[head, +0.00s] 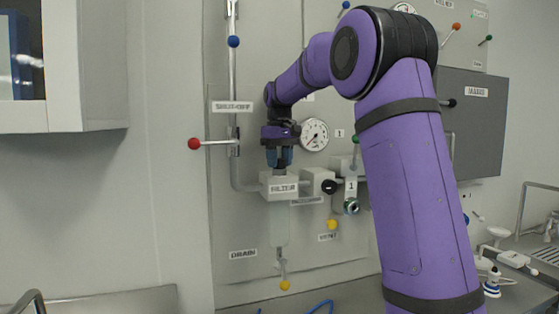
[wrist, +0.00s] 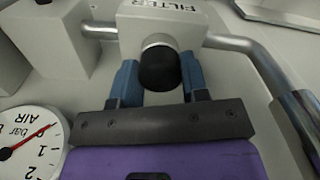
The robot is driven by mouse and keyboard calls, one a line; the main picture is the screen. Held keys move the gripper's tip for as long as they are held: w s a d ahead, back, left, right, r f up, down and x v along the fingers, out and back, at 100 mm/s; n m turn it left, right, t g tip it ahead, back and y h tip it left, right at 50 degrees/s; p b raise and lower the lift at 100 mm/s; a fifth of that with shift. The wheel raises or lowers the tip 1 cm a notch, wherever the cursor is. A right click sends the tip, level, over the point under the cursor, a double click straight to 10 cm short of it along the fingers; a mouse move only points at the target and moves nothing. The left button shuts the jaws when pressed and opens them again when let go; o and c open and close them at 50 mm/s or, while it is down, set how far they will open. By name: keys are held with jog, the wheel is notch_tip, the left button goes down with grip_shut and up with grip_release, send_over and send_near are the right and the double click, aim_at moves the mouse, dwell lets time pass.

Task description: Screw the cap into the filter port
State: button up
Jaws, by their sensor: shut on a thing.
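The filter housing (head: 279,186) is a pale block labelled FILTER, mounted on the wall panel with a pale bowl below it. Its labelled block (wrist: 165,14) also shows at the top of the wrist view. My gripper (head: 279,163) points down at the top of the block. In the wrist view, its blue fingers (wrist: 159,62) stand on either side of a round black cap (wrist: 159,72), shut on it. The cap is in line with a silver collar (wrist: 158,40) on the block. The thread is hidden, so I cannot tell how deep the cap sits.
A pressure gauge (head: 314,134) is right of my gripper and shows large in the wrist view (wrist: 28,143). A red-knobbed shut-off lever (head: 195,144) sticks out at left. A metal pipe (wrist: 262,62) runs close by the filter. A grey box (head: 472,120) hangs at right.

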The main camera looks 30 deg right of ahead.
jog(key=shift+m, duration=2)
jog(key=shift+m, duration=2)
jog(key=m, duration=0.4)
